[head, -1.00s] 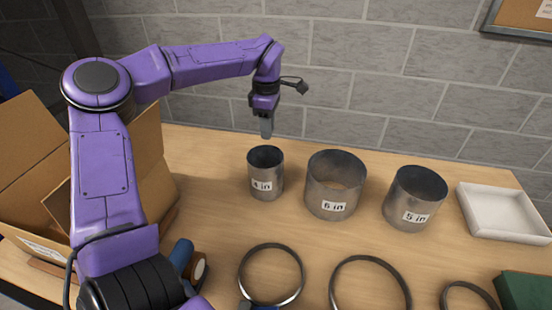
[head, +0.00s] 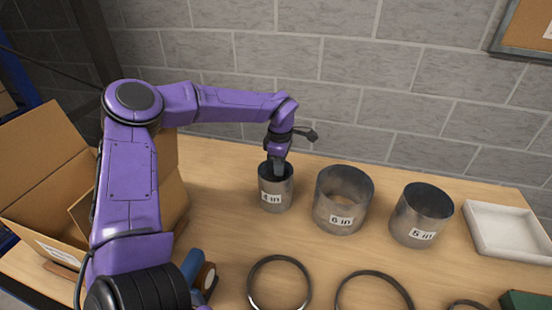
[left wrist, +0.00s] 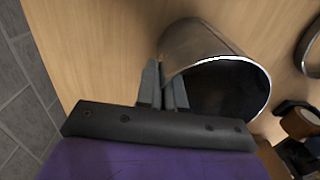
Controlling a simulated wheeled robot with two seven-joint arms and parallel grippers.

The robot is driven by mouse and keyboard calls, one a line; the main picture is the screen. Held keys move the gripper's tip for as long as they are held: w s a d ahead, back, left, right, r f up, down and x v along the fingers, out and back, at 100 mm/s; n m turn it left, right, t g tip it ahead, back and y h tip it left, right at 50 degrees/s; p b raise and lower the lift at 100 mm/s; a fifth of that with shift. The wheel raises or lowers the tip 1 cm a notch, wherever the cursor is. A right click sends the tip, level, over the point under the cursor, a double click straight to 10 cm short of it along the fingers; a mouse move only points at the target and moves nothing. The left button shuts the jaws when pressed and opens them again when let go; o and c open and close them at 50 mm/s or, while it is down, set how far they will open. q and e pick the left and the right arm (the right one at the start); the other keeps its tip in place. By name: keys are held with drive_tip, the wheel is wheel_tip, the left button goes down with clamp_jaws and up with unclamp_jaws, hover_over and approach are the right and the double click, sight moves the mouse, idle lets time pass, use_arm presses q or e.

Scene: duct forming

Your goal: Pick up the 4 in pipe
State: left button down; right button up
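The 4 in pipe (head: 276,190) is a short grey metal tube standing upright on the table, its label facing me. It also shows in the left wrist view (left wrist: 195,46), with its open mouth toward the camera. My left gripper (head: 279,170) points down at the pipe's mouth, its tips at or just inside the rim. In the left wrist view the two fingers (left wrist: 163,85) are close together at the pipe's wall, seemingly one on each side. I cannot tell whether they grip it. My right gripper is not in view.
The 6 in pipe (head: 342,205) and 5 in pipe (head: 421,218) stand to the right. A white tray (head: 512,238) is farther right. Metal rings (head: 252,285) lie in front. An open cardboard box (head: 42,160) is at left, and a brick wall (head: 420,80) behind.

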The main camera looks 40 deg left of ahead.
use_arm(q)
drive_tip(key=shift+r, duration=0.1)
drive_tip(key=s+d+r+p, duration=0.7)
drive_tip(key=s+r+p, duration=0.4)
drive_tip(key=r+p, duration=0.1)
drive_tip(key=shift+s+d+r+p, duration=0.2)
drive_tip(key=shift+s+r+p, duration=0.2)
drive_tip(key=shift+p, duration=0.1)
